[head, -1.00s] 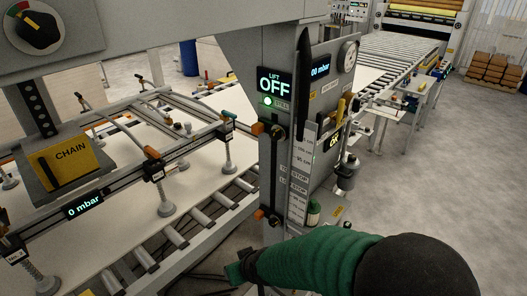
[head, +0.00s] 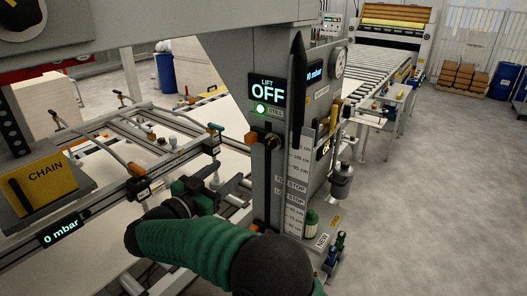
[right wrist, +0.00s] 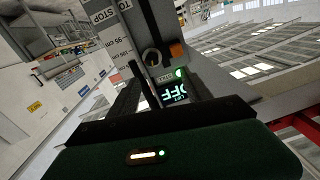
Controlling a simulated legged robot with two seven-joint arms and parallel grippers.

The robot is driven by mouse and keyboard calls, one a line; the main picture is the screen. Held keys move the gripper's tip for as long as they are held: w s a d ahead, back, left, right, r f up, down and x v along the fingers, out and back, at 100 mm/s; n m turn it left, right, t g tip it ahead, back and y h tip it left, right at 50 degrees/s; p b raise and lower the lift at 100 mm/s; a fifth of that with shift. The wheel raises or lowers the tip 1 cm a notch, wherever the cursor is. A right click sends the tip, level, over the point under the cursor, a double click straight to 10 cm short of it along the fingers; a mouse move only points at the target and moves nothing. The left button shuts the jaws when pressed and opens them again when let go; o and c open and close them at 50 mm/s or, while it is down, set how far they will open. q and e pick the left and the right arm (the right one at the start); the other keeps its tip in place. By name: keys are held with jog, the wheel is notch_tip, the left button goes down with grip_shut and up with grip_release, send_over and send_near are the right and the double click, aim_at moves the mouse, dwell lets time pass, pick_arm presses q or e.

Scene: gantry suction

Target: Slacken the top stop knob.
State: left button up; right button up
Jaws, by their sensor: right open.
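The top stop knob (head: 271,141) is a round dark knob on the grey column, beside a small orange block (head: 251,137) and below the lift display. In the right wrist view the knob (right wrist: 152,57) shows ahead, with the orange block (right wrist: 177,49) beside it. My right gripper (head: 238,186) is open and empty, to the left of the column and lower than the knob, apart from it. In the right wrist view its dark fingers (right wrist: 160,88) stand apart, short of the knob. My left gripper is not in view.
The lift display (head: 267,92) reads OFF, with a green lamp lit below it. A scale strip (head: 297,180) marked TOP STOP and LOW STOP runs down the column. The suction frame (head: 165,150) stands at the left, close to my right gripper. Open floor lies right.

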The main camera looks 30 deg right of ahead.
jog(key=s, duration=0.1)
jog(key=g+p, duration=0.1)
jog(key=p, duration=0.3)
send_near(268, 146)
jog(key=shift+m, duration=0.3)
jog(key=x, duration=0.7)
jog(key=shift+w+d+f, duration=0.1)
jog(key=shift+w+d, duration=0.05)
jog(key=shift+d, duration=0.15)
jog(key=shift+w+d, duration=0.1)
jog(key=shift+w, duration=0.05)
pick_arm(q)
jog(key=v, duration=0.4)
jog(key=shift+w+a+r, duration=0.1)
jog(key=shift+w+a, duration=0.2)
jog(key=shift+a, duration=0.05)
pick_arm(e)
jog(key=shift+d, duration=0.15)
jog(key=c, duration=0.9)
grip_shut()
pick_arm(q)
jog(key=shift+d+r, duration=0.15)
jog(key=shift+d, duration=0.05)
